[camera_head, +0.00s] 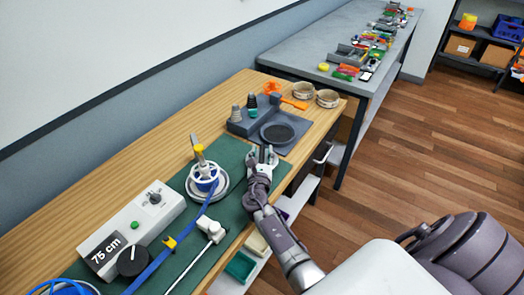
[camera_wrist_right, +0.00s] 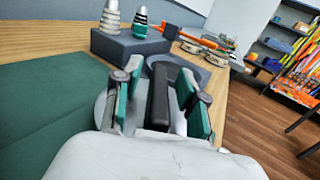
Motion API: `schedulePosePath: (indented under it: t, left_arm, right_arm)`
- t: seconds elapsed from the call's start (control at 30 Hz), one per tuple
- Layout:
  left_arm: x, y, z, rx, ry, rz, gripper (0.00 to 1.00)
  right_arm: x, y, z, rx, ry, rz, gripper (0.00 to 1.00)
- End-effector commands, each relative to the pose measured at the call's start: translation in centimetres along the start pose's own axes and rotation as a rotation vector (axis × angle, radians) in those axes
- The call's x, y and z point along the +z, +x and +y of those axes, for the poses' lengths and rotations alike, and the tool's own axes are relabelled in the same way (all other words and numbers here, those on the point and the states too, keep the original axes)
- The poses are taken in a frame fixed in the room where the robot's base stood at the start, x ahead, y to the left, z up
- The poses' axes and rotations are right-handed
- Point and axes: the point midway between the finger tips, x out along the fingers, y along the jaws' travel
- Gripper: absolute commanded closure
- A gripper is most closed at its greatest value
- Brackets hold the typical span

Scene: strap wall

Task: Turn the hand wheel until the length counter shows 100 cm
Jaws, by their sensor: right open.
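The length counter (camera_head: 107,250) on the pale box at the lower left reads 75 cm. A black round wheel with a white mark (camera_head: 132,261) sits beside it on the box. Further back, a white spoked reel with a yellow-topped handle (camera_head: 204,174) holds blue strap. I cannot tell for certain which of the two is the hand wheel. My right gripper (camera_head: 262,155) is open over the mat's right part, right of the reel and apart from it. Its spread fingers also show in the right wrist view (camera_wrist_right: 160,97). My left gripper is not in view.
Blue strap (camera_head: 150,268) runs from the reel past the box. A white-headed tool (camera_head: 211,228) lies on the green mat (camera_head: 183,238). Grey blocks with cones (camera_head: 240,123), a dark round dish (camera_head: 278,133) and tan rolls (camera_head: 327,98) stand beyond my right gripper.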

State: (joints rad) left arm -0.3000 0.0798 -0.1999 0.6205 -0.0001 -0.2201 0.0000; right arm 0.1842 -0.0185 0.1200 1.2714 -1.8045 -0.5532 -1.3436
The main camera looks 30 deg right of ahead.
Motion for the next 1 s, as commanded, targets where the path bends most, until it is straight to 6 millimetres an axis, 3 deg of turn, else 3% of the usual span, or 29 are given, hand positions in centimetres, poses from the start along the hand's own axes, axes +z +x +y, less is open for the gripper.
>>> schedulePosePath:
  t: [0.37,0.6,0.63,1.0]
  left_arm:
    - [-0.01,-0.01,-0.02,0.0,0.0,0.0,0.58]
    - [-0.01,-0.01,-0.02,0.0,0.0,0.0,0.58]
    - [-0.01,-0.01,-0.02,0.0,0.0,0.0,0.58]
    - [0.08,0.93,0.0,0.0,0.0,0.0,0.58]
  right_arm:
    - [0.02,0.5,-0.02,0.0,-0.001,0.0,0.58]
    - [0.02,0.48,-0.01,0.0,-0.001,0.0,0.98]
    - [0.02,0.48,-0.01,0.0,-0.001,0.0,1.0]
    - [-0.17,0.55,0.03,-0.093,0.003,-0.003,1.0]
